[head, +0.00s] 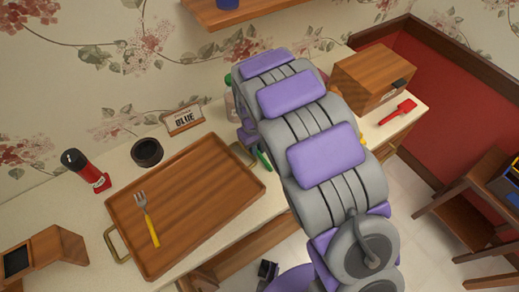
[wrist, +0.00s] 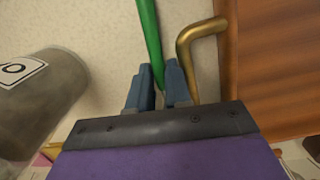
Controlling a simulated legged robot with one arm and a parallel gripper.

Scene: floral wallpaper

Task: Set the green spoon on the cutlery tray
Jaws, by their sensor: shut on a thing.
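The green spoon shows as a green handle (wrist: 149,38) in the wrist view, running up from between my gripper's (wrist: 160,88) blue fingers, which are shut on it. A bit of the green spoon (head: 263,158) also shows in the head view, beside the tray's right end. Its far end is out of the wrist view. The wooden cutlery tray (head: 220,192) lies on the counter, with a yellow-handled fork (head: 147,219) on it. The tray's edge (wrist: 232,60) and brass handle (wrist: 186,45) are just right of my fingers. My arm hides my gripper in the head view.
Behind the tray are a black round pot (head: 147,152) and a "BLUE" sign (head: 184,119). The tray's right half is clear.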

